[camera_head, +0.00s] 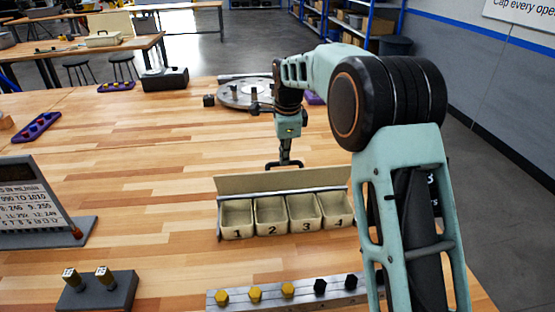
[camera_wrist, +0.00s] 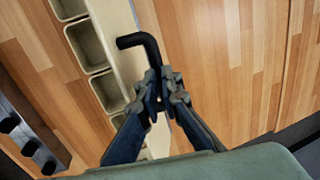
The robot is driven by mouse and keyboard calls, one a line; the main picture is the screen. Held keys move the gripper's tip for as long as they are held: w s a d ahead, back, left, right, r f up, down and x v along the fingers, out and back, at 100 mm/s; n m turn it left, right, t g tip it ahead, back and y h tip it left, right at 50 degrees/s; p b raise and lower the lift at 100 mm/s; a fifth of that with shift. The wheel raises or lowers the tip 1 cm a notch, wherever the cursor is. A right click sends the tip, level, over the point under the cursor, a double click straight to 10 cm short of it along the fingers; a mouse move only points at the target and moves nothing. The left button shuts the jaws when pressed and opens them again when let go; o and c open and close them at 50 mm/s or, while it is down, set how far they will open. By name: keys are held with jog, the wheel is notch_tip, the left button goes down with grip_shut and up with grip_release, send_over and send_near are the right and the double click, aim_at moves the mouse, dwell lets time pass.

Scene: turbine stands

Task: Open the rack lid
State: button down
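The cream rack (camera_head: 283,233) stands on the wooden table with its numbered bins uncovered. Its lid (camera_head: 240,184) is raised behind the bins, standing roughly upright. In the wrist view the lid (camera_wrist: 122,60) is a narrow cream strip beside the open bins (camera_wrist: 90,48). A black bent handle (camera_wrist: 138,40) reaches out from the lid's back side; it also shows in the head view (camera_head: 274,166). My gripper (camera_wrist: 165,78) has its fingers closed around this handle, just behind the lid. In the head view my gripper (camera_head: 285,155) points down there. The handle's far end is hidden by the fingers.
In front of the rack lies a grey bar (camera_head: 240,299) with yellow and black hex pieces. A grey block (camera_head: 98,292) with two pegs and a sign (camera_head: 35,200) stand at left. A round grey fixture (camera_head: 240,95) is behind.

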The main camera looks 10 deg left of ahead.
jog(key=c, duration=2.6)
grip_release()
notch_tip(320, 180, down, 2)
jog(key=shift+s+f, duration=0.1)
jog(key=o, duration=0.6)
jog(key=shift+s+d, duration=0.1)
jog(key=shift+s, duration=0.2)
jog(key=shift+o, duration=0.2)
jog(key=shift+w, duration=0.35)
jog(key=shift+r, duration=0.35)
jog(key=v, duration=1.1)
jog(key=shift+r, duration=0.4)
jog(key=shift+w, duration=0.1)
